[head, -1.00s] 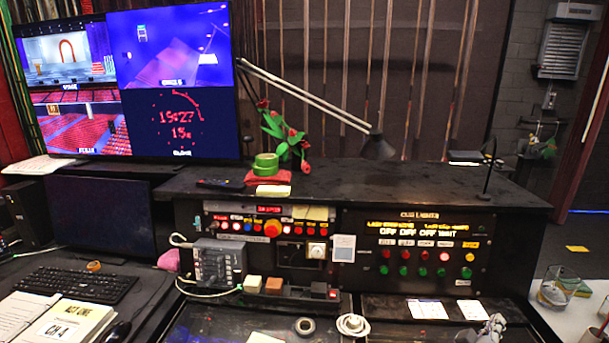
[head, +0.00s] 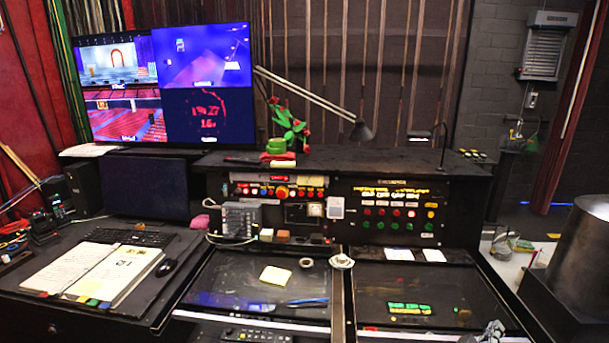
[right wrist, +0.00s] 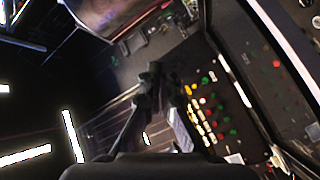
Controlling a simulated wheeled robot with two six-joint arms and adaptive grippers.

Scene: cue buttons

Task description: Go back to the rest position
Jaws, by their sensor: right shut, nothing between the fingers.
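My right gripper (head: 486,333) shows only as a grey tip at the bottom edge of the head view, right of centre, over the near side of the desk. In the right wrist view my right gripper (right wrist: 163,82) has its fingers together with nothing between them. The cue light panel (head: 395,212), with rows of red, green and yellow buttons, stands upright at the back of the desk, well apart from the gripper. The panel also shows tilted in the right wrist view (right wrist: 228,92). My left gripper is out of view.
An open binder (head: 125,268) and a keyboard (head: 130,237) lie at left. A metal cylinder (head: 585,255) stands at right. The recessed desktop before the panel is mostly clear.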

